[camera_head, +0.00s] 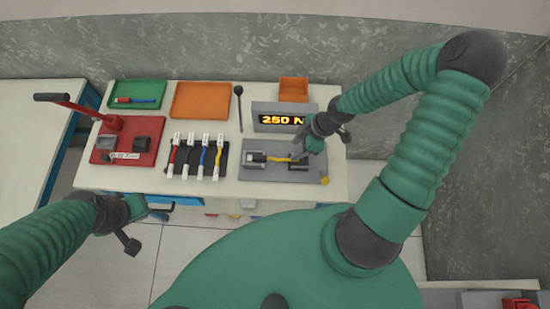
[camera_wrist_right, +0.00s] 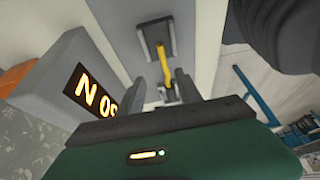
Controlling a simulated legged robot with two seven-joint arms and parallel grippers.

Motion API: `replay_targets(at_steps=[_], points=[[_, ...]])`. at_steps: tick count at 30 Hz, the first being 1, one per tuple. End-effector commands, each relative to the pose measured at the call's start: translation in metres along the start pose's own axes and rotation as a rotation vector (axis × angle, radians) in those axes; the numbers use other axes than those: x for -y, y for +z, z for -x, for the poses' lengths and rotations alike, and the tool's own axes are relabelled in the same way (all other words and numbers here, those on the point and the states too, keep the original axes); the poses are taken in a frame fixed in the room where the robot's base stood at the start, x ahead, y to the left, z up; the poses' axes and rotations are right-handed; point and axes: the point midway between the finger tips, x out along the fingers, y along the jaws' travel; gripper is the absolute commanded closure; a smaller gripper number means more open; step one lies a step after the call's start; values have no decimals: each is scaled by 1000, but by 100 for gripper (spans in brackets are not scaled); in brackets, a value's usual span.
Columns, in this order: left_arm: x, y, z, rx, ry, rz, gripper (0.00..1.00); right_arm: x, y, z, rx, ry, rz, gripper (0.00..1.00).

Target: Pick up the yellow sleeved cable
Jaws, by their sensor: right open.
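A yellow sleeved cable (camera_head: 272,157) lies across the grey test fixture (camera_head: 262,175), its left end at a dark clamp block. My right gripper (camera_head: 299,152) is open over the right part of this cable. In the right wrist view the yellow cable (camera_wrist_right: 164,65) runs from a grey block to between the open fingers (camera_wrist_right: 178,100); I cannot tell whether they touch it. Another cable with a yellow sleeve (camera_head: 218,155) lies at the right end of the dark cable rack (camera_head: 192,177). My left gripper (camera_head: 150,210) is off the table's front edge, and its jaws are unclear.
A display box (camera_head: 268,109) reading 250 N stands behind the fixture, close to my right gripper. A red lever press (camera_head: 112,140) is at the left. Green (camera_head: 136,88) and orange (camera_head: 201,100) trays and an orange bin (camera_head: 293,86) line the back.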

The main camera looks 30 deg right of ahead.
Motion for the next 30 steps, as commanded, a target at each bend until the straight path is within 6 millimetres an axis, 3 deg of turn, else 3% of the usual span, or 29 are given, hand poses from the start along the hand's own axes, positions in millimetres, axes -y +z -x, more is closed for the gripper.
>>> replay_targets(at_steps=[5,12,20,30], points=[[0,0,-2,-1,0,0,100,4,-2,-19,4,0,2,58],[0,0,-2,-1,0,1,100,3,1,-60,3,-2,1,58],[0,0,-2,-1,0,1,100,1,4,-64,1,1,-1,58],[0,0,-2,0,0,0,100,2,3,-63,5,2,-1,100]])
